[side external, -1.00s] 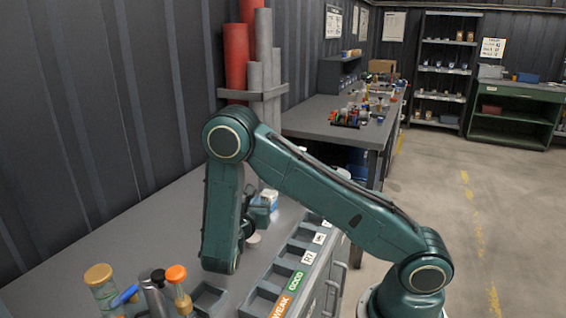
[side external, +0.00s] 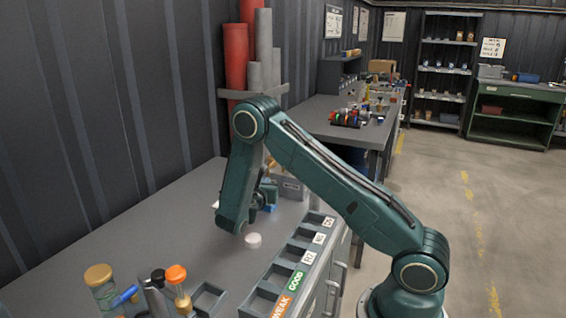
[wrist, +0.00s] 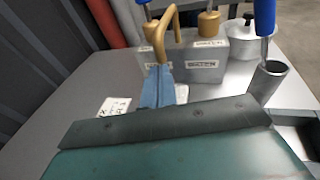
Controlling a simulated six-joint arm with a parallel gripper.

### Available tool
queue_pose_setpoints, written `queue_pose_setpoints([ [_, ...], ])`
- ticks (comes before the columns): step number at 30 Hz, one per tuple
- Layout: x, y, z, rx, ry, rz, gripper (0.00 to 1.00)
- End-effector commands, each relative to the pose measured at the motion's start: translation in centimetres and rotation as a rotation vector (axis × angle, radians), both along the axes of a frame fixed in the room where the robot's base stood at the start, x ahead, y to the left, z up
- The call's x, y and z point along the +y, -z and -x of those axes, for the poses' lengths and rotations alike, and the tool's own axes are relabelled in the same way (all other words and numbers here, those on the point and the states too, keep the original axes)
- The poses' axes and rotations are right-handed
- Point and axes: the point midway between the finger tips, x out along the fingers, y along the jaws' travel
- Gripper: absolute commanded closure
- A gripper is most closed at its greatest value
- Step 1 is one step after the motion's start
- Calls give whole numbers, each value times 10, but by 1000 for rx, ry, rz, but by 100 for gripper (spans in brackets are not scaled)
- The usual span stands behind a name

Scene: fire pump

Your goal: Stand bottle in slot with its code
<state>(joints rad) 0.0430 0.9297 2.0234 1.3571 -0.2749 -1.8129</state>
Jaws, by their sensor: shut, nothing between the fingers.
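My gripper (wrist: 160,88) shows in the wrist view with its blue fingertips together and nothing between them. In the side view it (side external: 268,198) is partly hidden behind my forearm, over the far part of the bench. The slot rack (side external: 300,255) runs along the bench's right edge, with labels including a green GOOD and an orange WEAK. At the near left stand a clear bottle with a gold cap (side external: 103,288) and an orange-capped one (side external: 179,290). Which bottle the task means, and its code, I cannot tell.
Grey labelled boxes (wrist: 205,62) stand beyond the fingertips, with a gold hook-shaped piece (wrist: 160,35) beside them. A metal cup (wrist: 268,78) holds a blue-handled tool. A white disc (side external: 253,240) lies on the bench. The bench's left middle is clear.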

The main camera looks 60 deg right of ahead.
Motion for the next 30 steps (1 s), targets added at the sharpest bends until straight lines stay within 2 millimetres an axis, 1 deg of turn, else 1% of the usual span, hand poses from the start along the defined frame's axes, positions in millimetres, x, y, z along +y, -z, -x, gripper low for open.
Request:
queue_pose_setpoints([
  [1, -6, 0, -1, -2, 1, 0, 100],
  [3, -3, 8, -1, 3, -2, 0, 100],
  [9, -3, 15, -1, 1, -1, 0, 100],
  [22, -2, 20, 0, 7, -1, -6, 100],
  [26, 6, 21, 2, 10, -1, -8, 100],
  [30, 24, 21, 7, 13, -4, -7, 100],
])
